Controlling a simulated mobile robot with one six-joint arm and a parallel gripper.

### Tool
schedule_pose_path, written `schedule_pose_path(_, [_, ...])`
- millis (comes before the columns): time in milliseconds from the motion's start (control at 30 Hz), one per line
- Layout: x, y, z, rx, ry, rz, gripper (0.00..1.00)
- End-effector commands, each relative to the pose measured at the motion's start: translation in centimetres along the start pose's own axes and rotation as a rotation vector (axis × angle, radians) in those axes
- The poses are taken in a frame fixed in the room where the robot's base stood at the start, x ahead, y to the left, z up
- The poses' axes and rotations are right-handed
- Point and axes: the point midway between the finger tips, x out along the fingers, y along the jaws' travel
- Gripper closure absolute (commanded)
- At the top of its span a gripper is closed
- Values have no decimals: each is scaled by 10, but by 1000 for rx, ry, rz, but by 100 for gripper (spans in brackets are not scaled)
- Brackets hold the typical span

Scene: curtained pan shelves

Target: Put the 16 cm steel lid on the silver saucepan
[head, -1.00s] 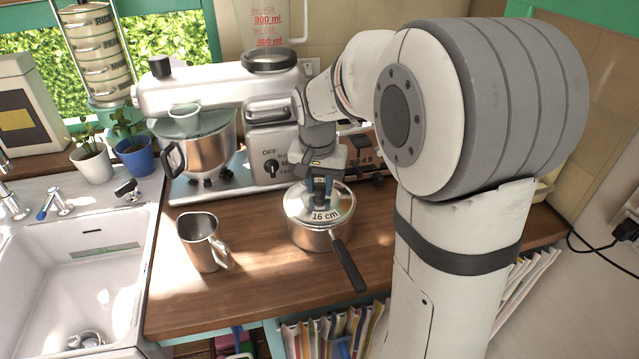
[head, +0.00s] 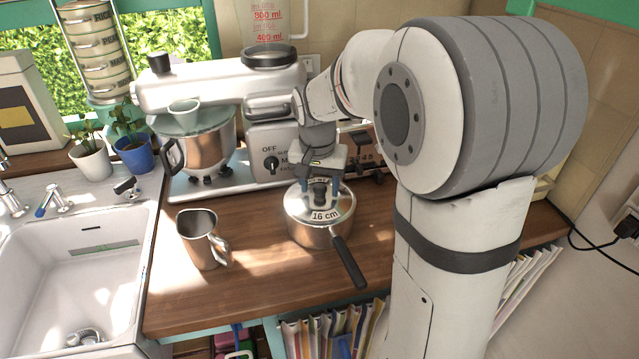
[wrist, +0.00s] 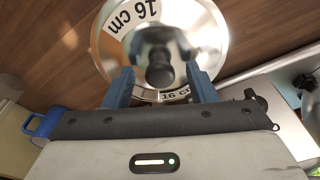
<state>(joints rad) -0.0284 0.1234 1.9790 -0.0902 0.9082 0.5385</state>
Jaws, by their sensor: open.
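The 16 cm steel lid (head: 297,205) lies on top of the silver saucepan (head: 309,237) on the wooden counter, looking level. The pan's black handle points toward the front right. My gripper (head: 319,189) is over the lid, with its blue fingers spread apart on either side of the black knob (head: 319,195). In the wrist view, the lid (wrist: 215,30) shows its "16 cm" labels, and the knob (wrist: 160,72) stands between my open fingers (wrist: 159,74) with a gap on each side. Most of the pan is hidden below the lid there.
A steel jug (head: 203,243) stands left of the pan. A stand mixer (head: 225,95) with a steel bowl is behind. The sink (head: 75,260) is at the left, and books (head: 325,335) are below the counter. Counter in front of the jug is clear.

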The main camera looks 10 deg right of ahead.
Motion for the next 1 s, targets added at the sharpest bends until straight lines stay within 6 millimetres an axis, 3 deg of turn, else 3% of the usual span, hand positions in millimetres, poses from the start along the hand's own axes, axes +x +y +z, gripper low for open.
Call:
schedule_pose_path(233, [-9, 0, 0, 0, 2, -1, 48])
schedule_pose_path(633, [-70, -1, 0, -1, 2, -2, 48])
schedule_pose_path(1000, [-78, 0, 0, 0, 0, 0, 48])
